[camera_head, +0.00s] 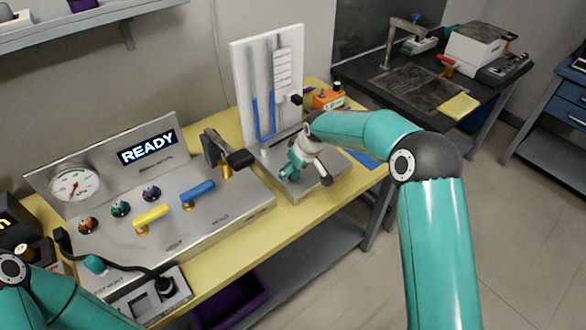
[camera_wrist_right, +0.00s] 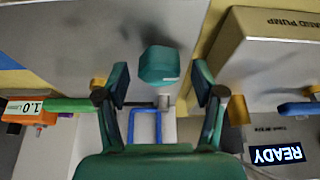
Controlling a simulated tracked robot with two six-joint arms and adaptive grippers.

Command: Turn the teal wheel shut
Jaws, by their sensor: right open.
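The teal wheel (camera_wrist_right: 160,65) shows in the right wrist view as a small faceted teal knob above the grey metal base. My right gripper (camera_head: 306,172) points down over the base of the tube stand. In the right wrist view its two fingers are apart, one on each side of the wheel, with a visible gap to each. In the head view the gripper hides most of the wheel, and I cannot tell its turn angle.
A white panel (camera_head: 250,75) with a blue U-tube stands behind my right gripper. An orange device (camera_head: 328,98) is beside it. Left of it is a metal console with a yellow lever (camera_head: 150,218), a blue lever (camera_head: 198,193) and a READY display (camera_head: 147,147).

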